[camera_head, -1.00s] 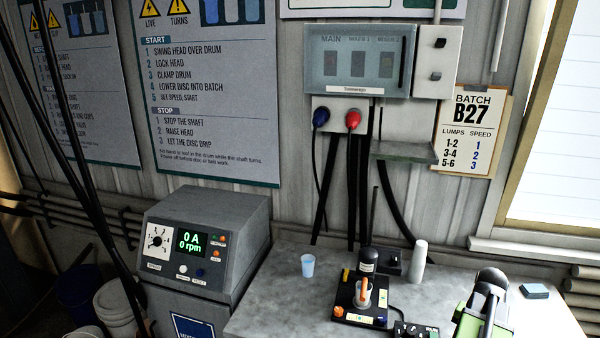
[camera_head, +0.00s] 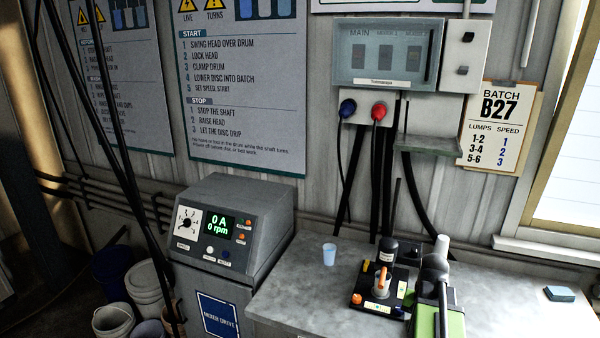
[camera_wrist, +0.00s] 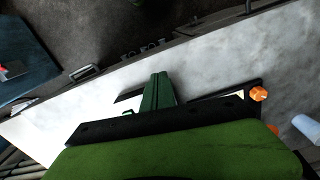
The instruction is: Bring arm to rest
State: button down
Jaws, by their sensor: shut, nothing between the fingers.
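My arm (camera_head: 452,318), green and black with a grey upper part, shows at the lower right in the head view, over the bench and beside the small black device. My gripper (camera_wrist: 158,88) shows in the wrist view as green fingers close together, with nothing visible between them. It is over the pale bench top (camera_wrist: 215,70) and in front of the black device, which it partly hides. The gripper's fingertips cannot be made out in the head view.
The mixer drive box (camera_head: 232,228) reads 0 A, 0 rpm. Buckets (camera_head: 113,320) stand on the floor at left.

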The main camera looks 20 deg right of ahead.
jog(key=w+a+f+n+b, duration=0.1)
jog(key=w+a+n, duration=0.1)
jog(key=a, duration=0.9)
jog(key=w+a+f+n, duration=0.1)
jog(key=a+n, duration=0.3)
jog(key=a, duration=0.7)
jog(key=w+a+f+n+b, duration=0.1)
jog(key=w+a+n, duration=0.2)
jog(key=a, duration=0.8)
jog(key=shift+w+a+b, duration=0.2)
jog(key=shift+w+b, duration=0.1)
jog(key=shift+w, duration=0.05)
